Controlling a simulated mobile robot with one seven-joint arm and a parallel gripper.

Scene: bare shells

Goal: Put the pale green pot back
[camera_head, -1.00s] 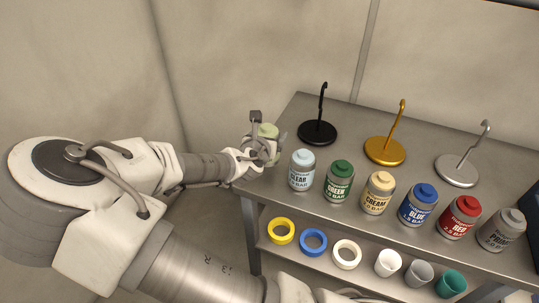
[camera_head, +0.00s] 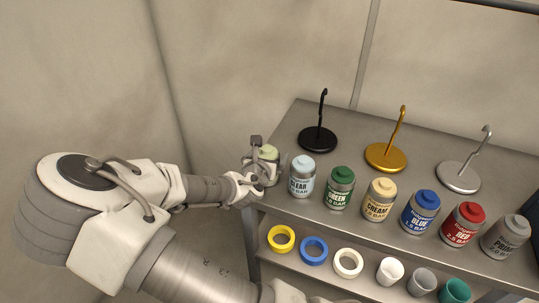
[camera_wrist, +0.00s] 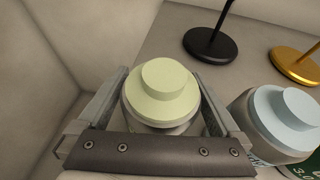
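The pale green pot (camera_head: 268,153), with a stepped round lid, is at the left end of the row of pots on the upper shelf. In the wrist view the pot (camera_wrist: 162,92) is upright between the two fingers. My gripper (camera_head: 263,170) is shut on it; the gripper (camera_wrist: 162,105) also fills the wrist view. The gripper hides the pot's lower body, so I cannot tell whether its base touches the shelf. The light blue CLEAR pot (camera_head: 301,178) stands close to its right.
Green (camera_head: 339,188), cream (camera_head: 379,200), blue (camera_head: 420,212), red (camera_head: 463,225) and grey (camera_head: 505,237) pots continue the row. Black (camera_head: 317,139), gold (camera_head: 386,157) and silver (camera_head: 459,177) hook stands are behind. Rings and cups line the lower shelf (camera_head: 300,262).

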